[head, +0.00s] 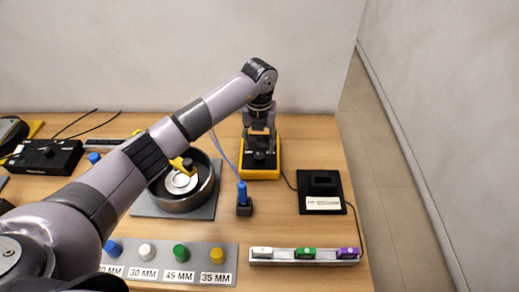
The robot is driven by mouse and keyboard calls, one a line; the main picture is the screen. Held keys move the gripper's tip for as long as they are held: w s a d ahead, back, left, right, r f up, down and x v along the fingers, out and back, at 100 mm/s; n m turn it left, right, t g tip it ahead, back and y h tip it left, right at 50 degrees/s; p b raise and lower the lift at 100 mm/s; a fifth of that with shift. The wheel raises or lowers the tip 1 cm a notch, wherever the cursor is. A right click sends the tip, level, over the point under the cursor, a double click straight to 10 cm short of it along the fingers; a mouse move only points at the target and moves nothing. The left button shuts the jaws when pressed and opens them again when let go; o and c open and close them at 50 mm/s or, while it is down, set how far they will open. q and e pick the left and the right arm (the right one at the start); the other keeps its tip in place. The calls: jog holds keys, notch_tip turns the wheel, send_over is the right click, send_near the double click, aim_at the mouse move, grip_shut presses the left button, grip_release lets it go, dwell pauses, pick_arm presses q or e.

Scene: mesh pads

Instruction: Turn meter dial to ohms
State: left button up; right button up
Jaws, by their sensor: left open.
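The meter (261,173) is a yellow-cased device with a dark face, lying on the wooden table near the back, right of centre. Its dark round dial (260,156) shows on the face, but its pointer and markings are too small to read. My left gripper (259,140) reaches in from the left and points down over the meter, its open fingers just above or around the dial. I cannot tell whether they touch it. The gripper hides the upper part of the meter. My right gripper is not in view.
A round dark pan-like fixture (183,203) sits on a grey plate left of the meter. A blue plug (242,195) stands in front. A black pad (320,191) lies right. Colored knobs (180,252) and a switch strip (305,257) line the front. The table's right edge is close.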

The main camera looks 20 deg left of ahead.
aim_at(259, 156)
pick_arm(q)
jog(key=shift+f+p, duration=0.45)
jog(key=shift+f, duration=2.3)
jog(key=shift+s, duration=0.1)
jog(key=shift+c, duration=0.5)
grip_shut()
